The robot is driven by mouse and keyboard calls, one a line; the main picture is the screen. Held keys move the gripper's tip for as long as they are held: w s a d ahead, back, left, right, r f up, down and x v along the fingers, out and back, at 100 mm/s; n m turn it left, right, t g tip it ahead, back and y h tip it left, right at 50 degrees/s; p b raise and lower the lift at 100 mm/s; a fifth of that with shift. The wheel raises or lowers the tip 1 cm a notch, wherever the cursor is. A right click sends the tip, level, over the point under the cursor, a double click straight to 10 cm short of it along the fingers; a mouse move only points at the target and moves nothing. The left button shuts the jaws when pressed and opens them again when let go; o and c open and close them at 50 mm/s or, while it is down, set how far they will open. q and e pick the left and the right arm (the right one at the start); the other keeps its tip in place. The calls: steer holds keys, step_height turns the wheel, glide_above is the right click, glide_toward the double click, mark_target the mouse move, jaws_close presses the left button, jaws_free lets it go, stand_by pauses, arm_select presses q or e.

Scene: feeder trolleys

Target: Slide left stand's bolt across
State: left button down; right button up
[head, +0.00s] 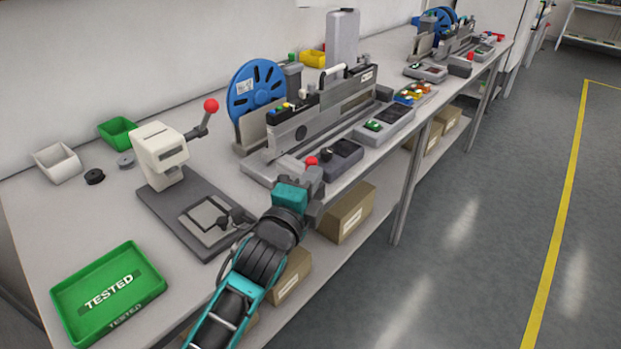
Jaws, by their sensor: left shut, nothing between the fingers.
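The left stand (285,165) is the nearer of two feeder stands on the bench, a grey base carrying a long feeder with a blue reel. A red knob (311,161) shows at the base's near end and looks like the bolt's handle; the rest of the bolt is hidden or too small to make out. My left gripper (314,178) is shut and empty, right by the red knob on its near side. I cannot tell whether it touches the knob. My right gripper is out of view.
A white press with a red-balled lever (162,155) stands left of the stand. A green tray marked TESTED (110,284) lies at the near left. The aisle at right is clear.

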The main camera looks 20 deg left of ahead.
mark_target(298, 165)
arm_select(q)
steer(key=w+a+p, duration=0.1)
steer(key=a, duration=0.2)
steer(key=w+a+p, duration=0.1)
steer(key=a, duration=0.2)
steer(key=w+a+p, duration=0.1)
steer(key=a, duration=0.1)
steer(key=shift+w+a+r, duration=0.1)
steer(key=shift+a, duration=0.3)
steer(key=shift+w+a, duration=0.15)
steer(key=shift+a, duration=0.25)
